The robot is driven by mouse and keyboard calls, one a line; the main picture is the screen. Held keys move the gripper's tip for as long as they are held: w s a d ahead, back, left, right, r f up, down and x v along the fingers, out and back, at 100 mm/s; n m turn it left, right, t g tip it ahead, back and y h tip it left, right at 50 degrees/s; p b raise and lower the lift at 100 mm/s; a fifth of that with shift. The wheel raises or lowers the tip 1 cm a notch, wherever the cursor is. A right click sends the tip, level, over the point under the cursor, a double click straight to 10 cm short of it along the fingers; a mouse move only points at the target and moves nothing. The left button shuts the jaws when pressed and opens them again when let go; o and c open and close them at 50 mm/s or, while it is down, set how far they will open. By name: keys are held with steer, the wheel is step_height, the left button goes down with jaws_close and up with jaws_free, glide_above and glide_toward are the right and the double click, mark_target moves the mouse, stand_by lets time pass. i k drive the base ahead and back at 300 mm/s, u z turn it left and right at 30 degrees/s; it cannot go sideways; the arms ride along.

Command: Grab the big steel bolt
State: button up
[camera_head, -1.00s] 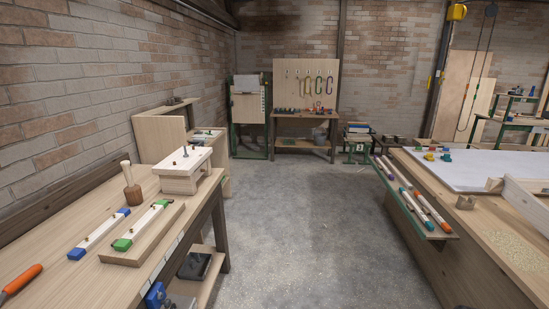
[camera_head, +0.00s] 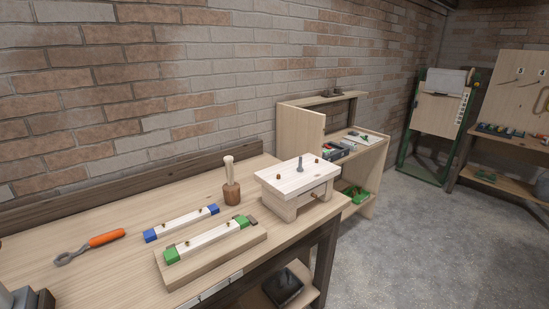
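A grey steel bolt (camera_head: 300,164) stands upright on the top of a small pale wooden stool (camera_head: 289,182). It looks like the largest of the fasteners there. Smaller brown pegs or bolt heads sit near the stool top's corners. The stool stands at the right end of the wooden workbench (camera_head: 115,262). How deep the bolt sits in the stool top cannot be told. My gripper is not in view.
A wooden mallet (camera_head: 231,188) stands left of the stool. Two white bars with blue ends (camera_head: 182,222) and green ends (camera_head: 210,240) lie in front of it. An orange-handled tool (camera_head: 100,240) lies at left. Open concrete floor (camera_head: 420,245) is at right.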

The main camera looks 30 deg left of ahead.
mark_target(300, 169)
steer(key=u, duration=0.85)
steer(key=i, duration=1.1)
steer(key=u, duration=1.5)
steer(key=i, duration=0.35)
steer(key=u, duration=0.25)
